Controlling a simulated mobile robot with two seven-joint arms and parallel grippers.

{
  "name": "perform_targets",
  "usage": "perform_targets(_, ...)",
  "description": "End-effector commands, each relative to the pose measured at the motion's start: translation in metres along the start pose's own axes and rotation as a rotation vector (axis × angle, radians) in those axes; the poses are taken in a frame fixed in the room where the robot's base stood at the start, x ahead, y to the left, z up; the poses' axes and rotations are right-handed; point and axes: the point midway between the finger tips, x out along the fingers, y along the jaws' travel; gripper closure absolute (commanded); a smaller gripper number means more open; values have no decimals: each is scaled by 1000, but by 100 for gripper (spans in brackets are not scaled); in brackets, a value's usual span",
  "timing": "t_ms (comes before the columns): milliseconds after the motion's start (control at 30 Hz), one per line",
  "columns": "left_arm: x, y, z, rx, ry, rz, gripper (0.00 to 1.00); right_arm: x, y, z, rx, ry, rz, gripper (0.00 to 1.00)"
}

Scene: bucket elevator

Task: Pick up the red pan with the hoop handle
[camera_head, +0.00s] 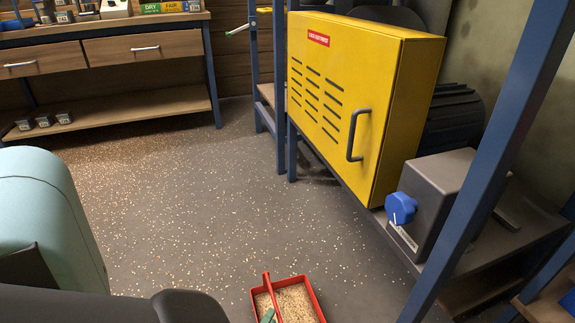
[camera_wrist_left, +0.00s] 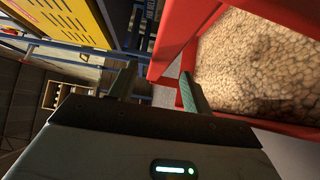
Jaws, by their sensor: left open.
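The red pan (camera_head: 315,300) is at the bottom of the head view, filled with pale grain, and its lower end is cut off by the frame. Its red hoop handle (camera_head: 269,288) rises at its left side. My left gripper (camera_head: 267,316) is at the handle, with one green fingertip showing. In the left wrist view the pan (camera_wrist_left: 283,127) fills the right side. The left gripper (camera_wrist_left: 158,73) is open there, with a red bar of the pan or handle close to its fingertips. Whether it touches is unclear. My right gripper is out of view.
A yellow cabinet (camera_head: 345,90) with a dark handle stands at the right, beside a grey box with a blue knob (camera_head: 400,207). Blue posts (camera_head: 490,160) frame it. A wooden bench (camera_head: 110,105) is at the back left. The floor between (camera_head: 200,200) is open, strewn with grain.

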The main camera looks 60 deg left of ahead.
Motion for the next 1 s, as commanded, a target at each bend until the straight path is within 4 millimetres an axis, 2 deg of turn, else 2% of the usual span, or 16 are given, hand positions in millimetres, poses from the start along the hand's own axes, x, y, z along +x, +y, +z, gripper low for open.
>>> perform_targets(300, 42, 0, 1, 0, 0, 2, 51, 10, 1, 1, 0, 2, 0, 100)
perform_targets(567, 45, 1, 1, 0, 0, 0, 51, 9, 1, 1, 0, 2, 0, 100)
perform_targets(933, 45, 1, 1, 0, 0, 1, 99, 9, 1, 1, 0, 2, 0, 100)
perform_targets(1000, 45, 1, 1, 0, 0, 1, 100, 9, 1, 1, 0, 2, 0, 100)
